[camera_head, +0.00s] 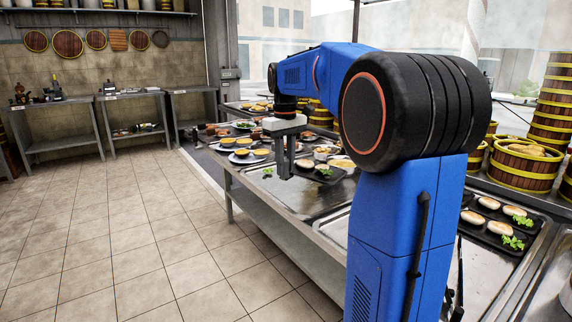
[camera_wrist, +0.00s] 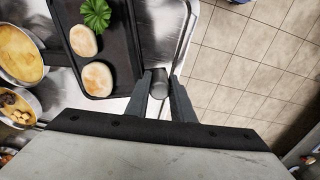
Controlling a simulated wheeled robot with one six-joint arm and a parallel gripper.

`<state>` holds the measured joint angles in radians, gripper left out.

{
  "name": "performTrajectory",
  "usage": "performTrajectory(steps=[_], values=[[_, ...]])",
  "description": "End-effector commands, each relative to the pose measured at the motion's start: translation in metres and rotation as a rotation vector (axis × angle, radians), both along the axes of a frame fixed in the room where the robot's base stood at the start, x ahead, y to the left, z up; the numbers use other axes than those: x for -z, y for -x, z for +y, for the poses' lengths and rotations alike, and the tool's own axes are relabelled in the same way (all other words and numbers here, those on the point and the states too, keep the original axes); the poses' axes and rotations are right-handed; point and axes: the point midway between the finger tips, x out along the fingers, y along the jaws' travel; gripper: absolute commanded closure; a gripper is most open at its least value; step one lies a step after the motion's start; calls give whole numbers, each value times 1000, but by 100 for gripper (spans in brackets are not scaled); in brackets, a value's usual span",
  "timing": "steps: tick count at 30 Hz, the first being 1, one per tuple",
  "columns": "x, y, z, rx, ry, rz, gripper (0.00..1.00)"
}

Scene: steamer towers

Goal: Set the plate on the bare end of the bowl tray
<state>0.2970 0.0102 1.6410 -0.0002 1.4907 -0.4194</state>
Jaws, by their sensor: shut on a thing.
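My gripper (camera_head: 284,174) hangs over the near part of the steel counter in the head view. In the wrist view my gripper (camera_wrist: 159,86) is shut on a small grey round thing (camera_wrist: 159,88). I cannot tell whether this is part of a plate. Pale plates with yellow food (camera_head: 241,157) sit on the counter left of my gripper in the head view. A plate with greens (camera_head: 243,125) stands further back. Small bowls of yellow food (camera_wrist: 18,55) show at the wrist view's left edge. I cannot make out the bowl tray's bare end.
A dark tray (camera_wrist: 121,60) with two buns and a green leaf lies left of my fingers in the wrist view. More buns lie on dark trays (camera_head: 490,238) at the right. Wooden steamers (camera_head: 524,168) stand behind them. The tiled floor (camera_head: 130,220) is clear.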

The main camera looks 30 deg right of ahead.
Motion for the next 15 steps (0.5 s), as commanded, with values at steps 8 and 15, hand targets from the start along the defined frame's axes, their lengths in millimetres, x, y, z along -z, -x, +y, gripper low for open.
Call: performTrajectory(steps=[8,15], values=[[7,0,0,0,1,1,100],[27,0,0,0,1,1,100]])
